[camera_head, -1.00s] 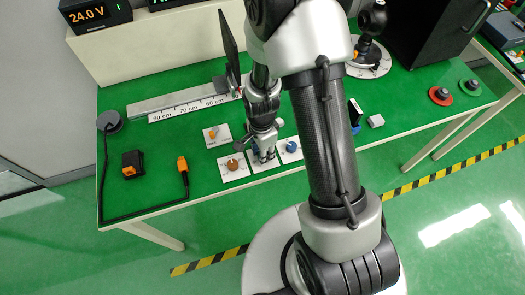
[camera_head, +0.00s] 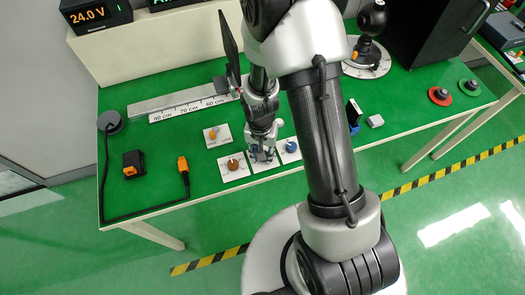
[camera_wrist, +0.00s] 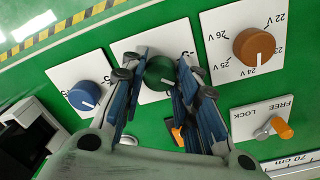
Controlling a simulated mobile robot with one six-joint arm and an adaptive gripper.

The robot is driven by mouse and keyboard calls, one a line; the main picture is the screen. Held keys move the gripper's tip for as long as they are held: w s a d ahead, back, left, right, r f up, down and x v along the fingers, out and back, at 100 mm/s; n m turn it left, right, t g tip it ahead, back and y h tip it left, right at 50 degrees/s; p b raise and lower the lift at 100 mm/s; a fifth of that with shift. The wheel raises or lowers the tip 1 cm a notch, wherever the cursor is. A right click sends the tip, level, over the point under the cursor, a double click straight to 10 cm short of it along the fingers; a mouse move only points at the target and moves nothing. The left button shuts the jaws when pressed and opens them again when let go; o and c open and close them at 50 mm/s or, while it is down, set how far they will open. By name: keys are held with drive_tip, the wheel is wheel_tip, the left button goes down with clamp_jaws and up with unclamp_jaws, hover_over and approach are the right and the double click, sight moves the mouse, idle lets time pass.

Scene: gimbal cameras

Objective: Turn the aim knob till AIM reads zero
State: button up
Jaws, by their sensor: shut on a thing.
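My gripper (camera_head: 262,154) reaches down to the middle plate in the front row of knobs. In the wrist view its fingers (camera_wrist: 163,72) are shut on a green knob (camera_wrist: 159,75), one on each side. The white plate (camera_wrist: 127,48) under it shows a 5 near the right finger; its label is hidden. A blue knob (camera_wrist: 84,95) stands on one side and a brown voltage knob (camera_wrist: 254,47), with its line near 24 V, on the other. A display with green text (camera_head: 163,2) is cut off at the top of the head view, so its reading cannot be read.
A FREE/LOCK plate with an orange-tipped lever (camera_wrist: 283,129) lies near the brown knob. Behind is a ruler rail (camera_head: 180,107). A cable with an orange plug (camera_head: 182,164) and a black block (camera_head: 133,163) lie at left. A display (camera_head: 88,15) reads 24.0 V.

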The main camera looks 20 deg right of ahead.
drive_tip(key=shift+n, duration=1)
drive_tip(key=o, duration=1.1)
wheel_tip(320, 180, up, 12)
drive_tip(key=shift+a, duration=0.15)
